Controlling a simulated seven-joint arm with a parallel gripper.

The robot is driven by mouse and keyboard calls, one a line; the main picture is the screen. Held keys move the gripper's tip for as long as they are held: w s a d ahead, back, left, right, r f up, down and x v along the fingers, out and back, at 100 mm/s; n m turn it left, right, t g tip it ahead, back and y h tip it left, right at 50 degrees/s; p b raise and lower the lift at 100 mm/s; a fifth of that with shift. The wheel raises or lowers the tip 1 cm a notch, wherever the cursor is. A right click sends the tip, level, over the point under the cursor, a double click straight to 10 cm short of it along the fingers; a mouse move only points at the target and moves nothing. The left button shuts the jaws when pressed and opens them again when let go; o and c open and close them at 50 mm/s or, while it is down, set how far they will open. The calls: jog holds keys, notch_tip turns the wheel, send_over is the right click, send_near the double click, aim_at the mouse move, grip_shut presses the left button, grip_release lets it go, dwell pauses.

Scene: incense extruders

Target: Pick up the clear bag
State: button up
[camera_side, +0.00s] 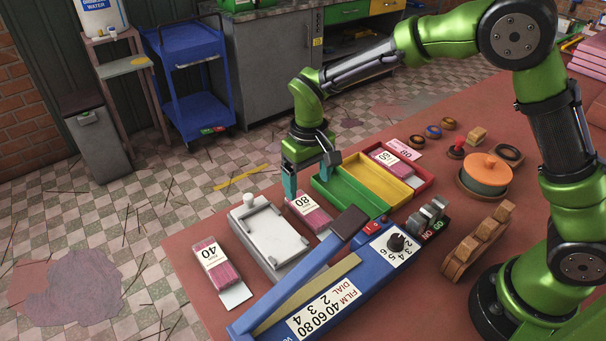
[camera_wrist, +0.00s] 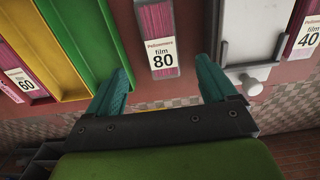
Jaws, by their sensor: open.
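Several clear bags of pink sticks carry white labels. The bag marked 80 (camera_side: 308,213) lies on the red-brown table between the white-topped plate and the green tray; in the wrist view it (camera_wrist: 158,30) lies ahead of and between my fingers. The bag marked 40 (camera_side: 217,265) lies at the table's left edge, and partly shows in the wrist view (camera_wrist: 307,35). The bag marked 60 (camera_side: 392,158) is in the red tray section; its label shows at the wrist view's left (camera_wrist: 24,82). My gripper (camera_side: 308,180) is open and empty, just behind the 80 bag, its teal fingers apart (camera_wrist: 163,87).
A green (camera_side: 345,190), yellow (camera_side: 378,182) and red tray stands right of the gripper. A white-topped plate (camera_side: 262,230) is to the left. A long blue sealer (camera_side: 320,287) with a raised arm lies in front. Wooden blocks (camera_side: 477,240) and an orange-lidded pot (camera_side: 487,170) are farther right.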

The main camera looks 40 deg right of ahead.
aim_at(306, 206)
notch_tip(306, 206, down, 7)
jog(key=shift+w+a+f, duration=0.1)
jog(key=shift+w+f, duration=0.05)
dwell(0.4)
jog(key=shift+c, duration=0.4)
jog(key=c, duration=1.1)
